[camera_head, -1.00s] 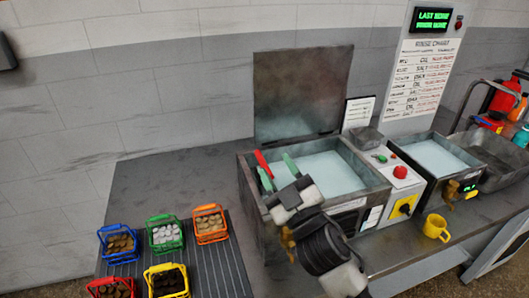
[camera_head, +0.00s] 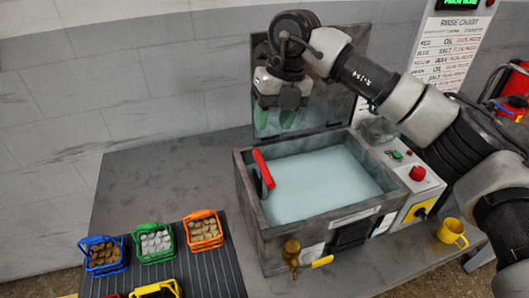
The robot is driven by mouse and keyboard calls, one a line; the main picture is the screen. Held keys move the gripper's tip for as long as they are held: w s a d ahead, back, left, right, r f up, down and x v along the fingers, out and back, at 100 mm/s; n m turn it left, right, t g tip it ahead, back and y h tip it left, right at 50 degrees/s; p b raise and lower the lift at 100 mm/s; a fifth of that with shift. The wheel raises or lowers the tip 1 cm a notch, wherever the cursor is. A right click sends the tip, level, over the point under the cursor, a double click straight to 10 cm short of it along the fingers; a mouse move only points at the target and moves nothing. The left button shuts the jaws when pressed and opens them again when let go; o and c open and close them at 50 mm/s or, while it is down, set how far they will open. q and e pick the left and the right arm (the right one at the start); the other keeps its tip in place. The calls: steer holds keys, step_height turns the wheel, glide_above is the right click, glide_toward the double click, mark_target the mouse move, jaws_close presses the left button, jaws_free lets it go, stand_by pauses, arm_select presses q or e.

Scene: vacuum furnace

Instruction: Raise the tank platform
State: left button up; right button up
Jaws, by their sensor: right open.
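The grey metal tank (camera_head: 262,228) stands on the bench, full of pale blue-green liquid, with its lid (camera_head: 335,95) raised behind it. A red-gripped lever (camera_head: 263,168) rises at the tank's left wall. No platform can be made out in the liquid. My right arm reaches in from the right. My right gripper (camera_head: 275,118) is open and empty, its green fingertips pointing down, above the tank's back edge and in front of the lid. It is apart from the lever. My left gripper is out of view.
A control box with a red button (camera_head: 418,173) and a small green button (camera_head: 397,155) adjoins the tank's right side. A brass tap (camera_head: 291,250) juts from the front. A yellow mug (camera_head: 452,233) stands at right. Orange (camera_head: 203,229), green and blue baskets sit at left.

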mark_target(264, 163)
steer(key=p+x, duration=0.3)
steer(key=x, duration=0.6)
steer(key=shift+s+f, duration=0.15)
steer(key=shift+f, duration=0.05)
steer(key=shift+f+p, duration=0.3)
steer(key=shift+f, duration=0.25)
jaws_close()
